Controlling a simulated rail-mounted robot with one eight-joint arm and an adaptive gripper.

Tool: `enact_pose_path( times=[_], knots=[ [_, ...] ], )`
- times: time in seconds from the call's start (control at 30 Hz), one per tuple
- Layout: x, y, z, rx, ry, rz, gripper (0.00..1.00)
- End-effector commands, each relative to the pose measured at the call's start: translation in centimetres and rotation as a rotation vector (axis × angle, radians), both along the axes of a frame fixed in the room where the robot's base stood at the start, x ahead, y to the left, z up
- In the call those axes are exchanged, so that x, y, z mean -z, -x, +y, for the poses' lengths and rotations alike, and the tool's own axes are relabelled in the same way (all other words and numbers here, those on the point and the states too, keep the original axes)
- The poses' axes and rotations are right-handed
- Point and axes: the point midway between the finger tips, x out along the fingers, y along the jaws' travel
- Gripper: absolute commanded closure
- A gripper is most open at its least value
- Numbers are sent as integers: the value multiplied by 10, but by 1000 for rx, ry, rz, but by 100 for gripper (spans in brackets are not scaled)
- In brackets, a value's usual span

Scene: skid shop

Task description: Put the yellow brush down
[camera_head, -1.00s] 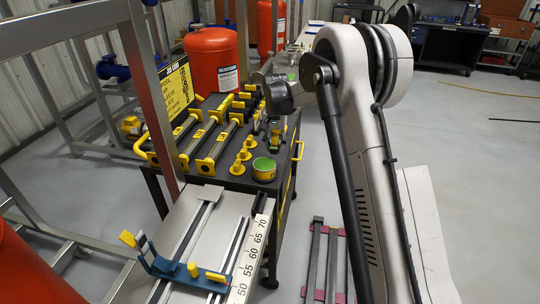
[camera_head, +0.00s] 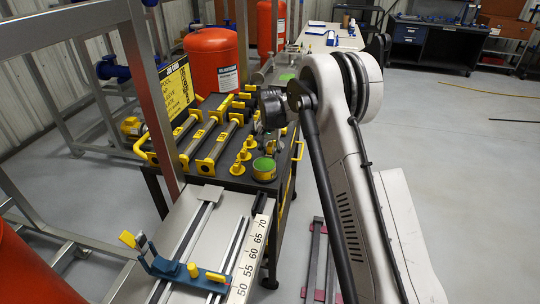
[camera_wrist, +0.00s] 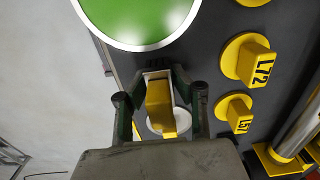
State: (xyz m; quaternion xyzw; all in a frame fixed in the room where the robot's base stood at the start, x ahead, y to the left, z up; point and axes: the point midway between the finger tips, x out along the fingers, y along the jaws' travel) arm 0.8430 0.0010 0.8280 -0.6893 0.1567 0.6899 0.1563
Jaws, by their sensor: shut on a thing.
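My gripper (camera_wrist: 158,95) is shut on the yellow brush (camera_wrist: 160,98) in the wrist view. The brush sits between the two dark green-edged fingers, with a white round patch beside its lower end; I cannot tell whether that belongs to the brush. The brush is over the dark top of the tool cart (camera_wrist: 205,60); whether it touches the top cannot be told. In the head view my gripper is largely hidden below my wrist, near the cart's right side.
A green-topped round tin (camera_wrist: 135,15) is close to my fingers and also shows in the head view (camera_head: 264,168). Yellow labelled plugs (camera_wrist: 250,60) stand to the right. Long yellow-ended tools (camera_head: 212,150) cover the cart's left part. A yellow rail (camera_head: 299,150) edges its right side.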

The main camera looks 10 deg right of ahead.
Motion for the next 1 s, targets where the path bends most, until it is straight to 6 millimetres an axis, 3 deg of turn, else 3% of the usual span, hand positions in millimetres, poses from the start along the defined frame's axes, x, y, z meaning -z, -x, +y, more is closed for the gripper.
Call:
enact_pose_path(
  times=[0.1, 0.13, 0.27, 0.67, 1.0],
  knots=[
    [4, 0, 0, 0, 0, 0, 100],
    [4, 0, 0, 0, 0, 0, 75],
    [3, 0, 0, 0, 0, 0, 59],
    [-5, 0, 0, 0, 0, 0, 59],
    [-68, 0, 0, 0, 0, 0, 59]
  ],
)
